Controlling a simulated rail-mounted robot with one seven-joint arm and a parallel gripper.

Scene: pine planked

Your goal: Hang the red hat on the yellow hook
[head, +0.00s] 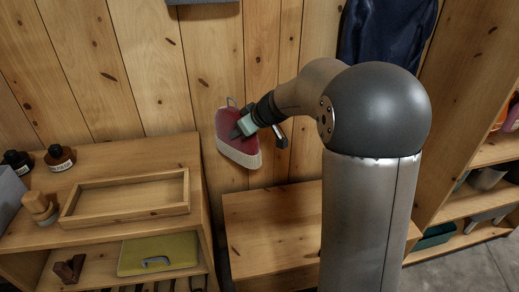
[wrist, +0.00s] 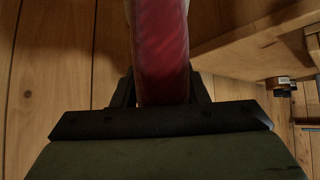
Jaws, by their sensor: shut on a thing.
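The red hat (head: 226,123) has a pale brim along its lower edge and a small loop at its top. It hangs in the air close to the planked wall in the head view. My gripper (head: 238,132) is shut on the hat's red side, reaching in from the right. In the wrist view, the red cloth of the hat (wrist: 160,45) runs up between the two dark fingers of my gripper (wrist: 160,95). I cannot make out a yellow hook in either view. A grey piece on the wall (head: 203,1) is cut off by the top edge above the hat.
A low shelf (head: 110,232) stands at left with an empty wooden tray (head: 125,212), dark bottles (head: 60,158) and a yellow-green case (head: 158,254). A bare wooden bench (head: 270,215) is below the hat. A dark blue garment (head: 385,35) hangs at upper right; shelves (head: 465,210) stand far right.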

